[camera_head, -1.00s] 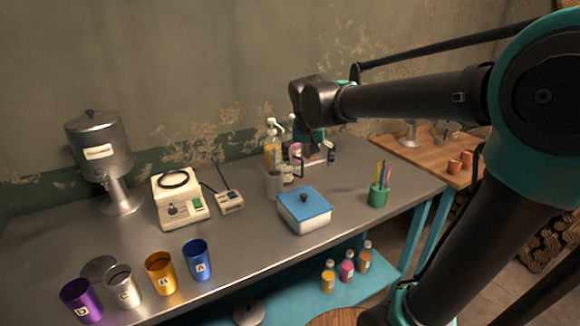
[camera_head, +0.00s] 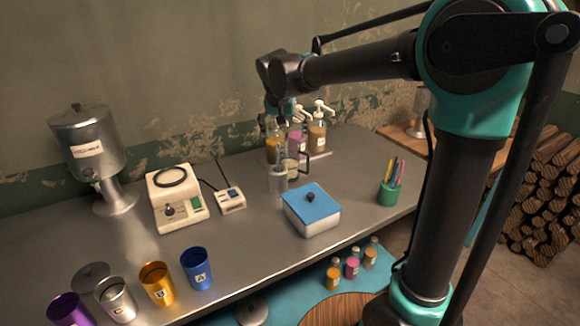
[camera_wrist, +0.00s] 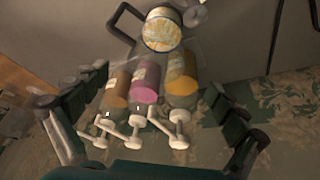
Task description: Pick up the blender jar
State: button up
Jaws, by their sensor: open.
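A jar with a dark handle (camera_head: 304,161), which appears to be the blender jar, stands near the back of the metal table. In the wrist view its black handle (camera_wrist: 122,20) shows beside a round pale-labelled container (camera_wrist: 163,31); whether both are one piece I cannot tell. My gripper (camera_head: 282,126) is above and behind the jar, over the pump bottles, partly hidden by its own wrist. In the wrist view my gripper (camera_wrist: 156,80) has its fingers spread wide, with nothing held between them.
Pump bottles, yellow (camera_head: 272,152), pink (camera_head: 296,142) and brown (camera_head: 317,137), stand close by the jar. A grey cylinder (camera_head: 277,181) is in front. A blue-lidded box (camera_head: 312,210), pen cup (camera_head: 388,193), white device (camera_head: 175,205) and metal dispenser (camera_head: 88,145) surround open tabletop.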

aim_at(289, 148)
jog(key=shift+d+x, duration=0.1)
jog(key=shift+x, duration=1.8)
jog(key=shift+d+x, duration=0.15)
jog(key=shift+x, duration=1.75)
jog(key=shift+s, duration=0.2)
jog(key=shift+c, duration=0.6)
jog(key=c, duration=1.9)
jog(key=shift+o, duration=0.2)
